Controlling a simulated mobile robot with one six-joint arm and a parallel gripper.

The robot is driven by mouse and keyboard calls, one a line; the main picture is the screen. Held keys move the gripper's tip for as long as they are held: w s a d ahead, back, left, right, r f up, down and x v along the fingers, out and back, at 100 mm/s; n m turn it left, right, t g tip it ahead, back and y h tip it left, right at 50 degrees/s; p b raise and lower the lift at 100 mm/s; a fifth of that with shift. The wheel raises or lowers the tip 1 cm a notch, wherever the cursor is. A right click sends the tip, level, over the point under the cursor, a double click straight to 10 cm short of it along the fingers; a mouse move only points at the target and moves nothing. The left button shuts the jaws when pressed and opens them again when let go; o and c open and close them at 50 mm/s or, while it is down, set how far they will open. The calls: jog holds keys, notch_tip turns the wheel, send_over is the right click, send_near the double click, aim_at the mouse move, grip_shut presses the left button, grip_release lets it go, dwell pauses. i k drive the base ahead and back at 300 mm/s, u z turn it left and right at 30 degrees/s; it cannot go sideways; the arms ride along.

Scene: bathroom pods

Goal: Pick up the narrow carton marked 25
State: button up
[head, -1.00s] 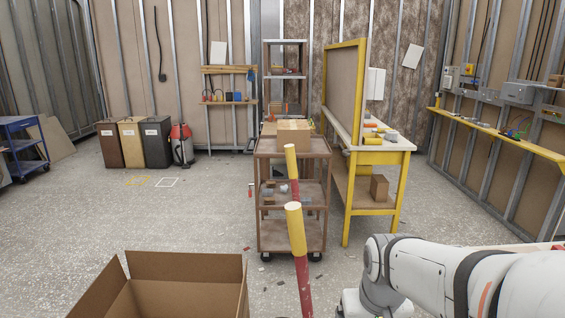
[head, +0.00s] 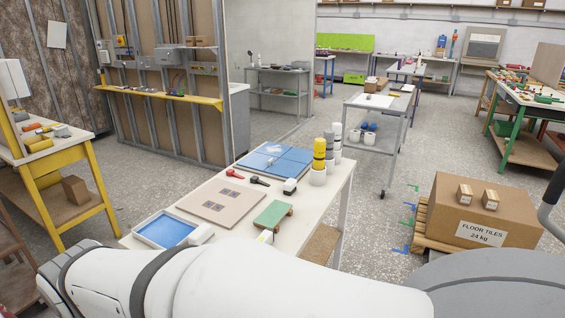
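No marking 25 can be read on any carton in the head view. Two small brown cartons with pale labels, a left one (head: 464,194) and a right one (head: 490,200), sit on a large box (head: 455,222) labelled "FLOOR TILES 24 kg". Their labels are too small to read. A plain brown carton (head: 75,190) is on the lower shelf of the yellow bench at left. My arm crosses the bottom of the view, but my gripper is not visible.
A white table (head: 205,178) with tiles, tools and bottles stands just beyond my arm. The large box rests on a wooden pallet (head: 420,230) at right. A grey trolley (head: 375,103) stands farther back. Speckled floor is clear between trolley and pallet.

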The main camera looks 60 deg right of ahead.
aim_at(490, 200)
jog(key=z, duration=0.05)
jog(key=k, duration=1.7)
jog(key=z, duration=5)
jog(key=i, duration=2.7)
jog(key=z, duration=0.1)
